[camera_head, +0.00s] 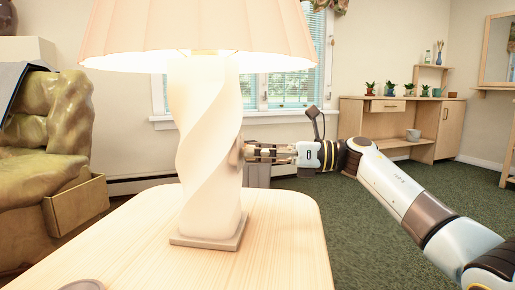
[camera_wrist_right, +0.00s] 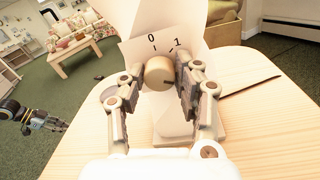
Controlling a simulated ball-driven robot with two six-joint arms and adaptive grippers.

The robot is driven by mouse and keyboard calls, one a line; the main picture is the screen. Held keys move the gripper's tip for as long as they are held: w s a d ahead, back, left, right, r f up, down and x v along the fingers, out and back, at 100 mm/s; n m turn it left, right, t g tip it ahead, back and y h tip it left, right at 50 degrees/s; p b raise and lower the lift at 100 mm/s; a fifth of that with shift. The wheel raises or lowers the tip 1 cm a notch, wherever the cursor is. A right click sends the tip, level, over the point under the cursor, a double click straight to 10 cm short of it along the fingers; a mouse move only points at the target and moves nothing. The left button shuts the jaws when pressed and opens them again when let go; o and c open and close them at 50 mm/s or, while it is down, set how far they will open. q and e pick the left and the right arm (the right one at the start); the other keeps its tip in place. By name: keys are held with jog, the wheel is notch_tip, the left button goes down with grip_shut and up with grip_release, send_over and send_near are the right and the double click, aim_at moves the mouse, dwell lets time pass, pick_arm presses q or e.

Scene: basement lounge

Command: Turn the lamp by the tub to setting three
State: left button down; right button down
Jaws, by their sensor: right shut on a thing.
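A lit lamp with a twisted white body (camera_head: 209,140) and a pleated shade (camera_head: 200,30) stands on a light wood table (camera_head: 285,245). My right gripper (camera_head: 248,152) reaches its right side from the right. In the right wrist view, my right gripper (camera_wrist_right: 160,92) is shut on a round beige knob (camera_wrist_right: 158,72), one finger on each side. The knob has a dark mark toward its right edge. A plate behind it shows the numbers 0 and 1 (camera_wrist_right: 164,41); further numbers are hidden. My left gripper (camera_wrist_right: 52,122) shows small at the left of that view; its jaws are unclear.
A lumpy yellow-green seat (camera_head: 45,130) is at the left. A wooden shelf unit (camera_head: 395,125) with small plants stands at the back right. Green carpet (camera_head: 365,240) lies open right of the table. I see no tub.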

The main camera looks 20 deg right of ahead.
pick_arm(q)
jog(key=shift+s+a+f+g+p, duration=0.15)
jog(key=shift+s+a+g+p, duration=0.15)
jog(key=shift+s+g+p, duration=0.5)
jog(key=shift+s+a+f+g+p, duration=0.1)
jog(key=shift+s+a+g+p, duration=0.2)
jog(key=shift+s+g+p, duration=0.5)
pick_arm(e)
jog(key=shift+m+p, duration=0.3)
jog(key=shift+m, duration=3.3)
pick_arm(q)
jog(key=shift+s+f, duration=0.1)
jog(key=shift+s, duration=0.05)
pick_arm(e)
jog(key=c, duration=0.9)
grip_release()
jog(key=shift+c, duration=0.2)
jog(key=v, duration=1.2)
jog(key=shift+f, duration=0.2)
jog(key=shift+s+t, duration=0.1)
jog(key=shift+t, duration=0.2)
